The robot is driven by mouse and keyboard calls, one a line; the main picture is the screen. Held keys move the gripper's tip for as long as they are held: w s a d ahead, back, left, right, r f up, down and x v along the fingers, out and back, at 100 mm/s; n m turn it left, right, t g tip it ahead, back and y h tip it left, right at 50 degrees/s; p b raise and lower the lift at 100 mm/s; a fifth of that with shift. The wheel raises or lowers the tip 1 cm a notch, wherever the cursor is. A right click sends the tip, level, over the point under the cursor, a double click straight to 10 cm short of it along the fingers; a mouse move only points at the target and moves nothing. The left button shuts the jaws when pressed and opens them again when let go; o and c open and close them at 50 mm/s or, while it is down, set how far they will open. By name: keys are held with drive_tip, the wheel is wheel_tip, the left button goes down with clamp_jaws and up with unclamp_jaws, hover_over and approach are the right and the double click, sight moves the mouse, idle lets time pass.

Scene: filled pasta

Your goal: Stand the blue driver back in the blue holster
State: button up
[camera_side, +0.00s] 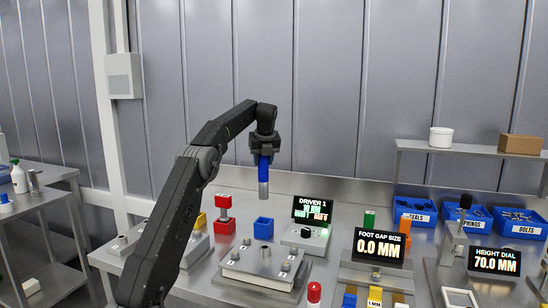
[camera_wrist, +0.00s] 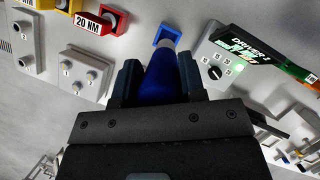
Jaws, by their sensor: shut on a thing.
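My gripper (camera_side: 264,148) is shut on the blue driver (camera_side: 263,175) and holds it upright in the air, its grey tip pointing down. The blue holster (camera_side: 263,224) stands on the bench below it, with a gap between tip and holster in the side view. In the wrist view my gripper's fingers (camera_wrist: 159,80) sit on both sides of the blue driver (camera_wrist: 160,88). There the blue holster (camera_wrist: 168,35) shows just beyond the tip, partly covered by it. I cannot tell from these views whether the tip is centred over the opening.
A red driver (camera_side: 223,203) stands in a red holster (camera_side: 224,226) left of the blue one. The driver display (camera_side: 313,209) and its dial box are close on the right. A grey fixture plate (camera_side: 262,268) lies in front. Blue bins (camera_side: 415,211) stand at the far right.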

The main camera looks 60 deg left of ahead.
sight(263, 197)
drive_tip(key=shift+f, duration=1.85)
drive_tip(key=shift+f, duration=5.05)
drive_tip(key=o, duration=1.1)
drive_tip(key=shift+f, duration=0.1)
drive_tip(key=v, duration=1.4)
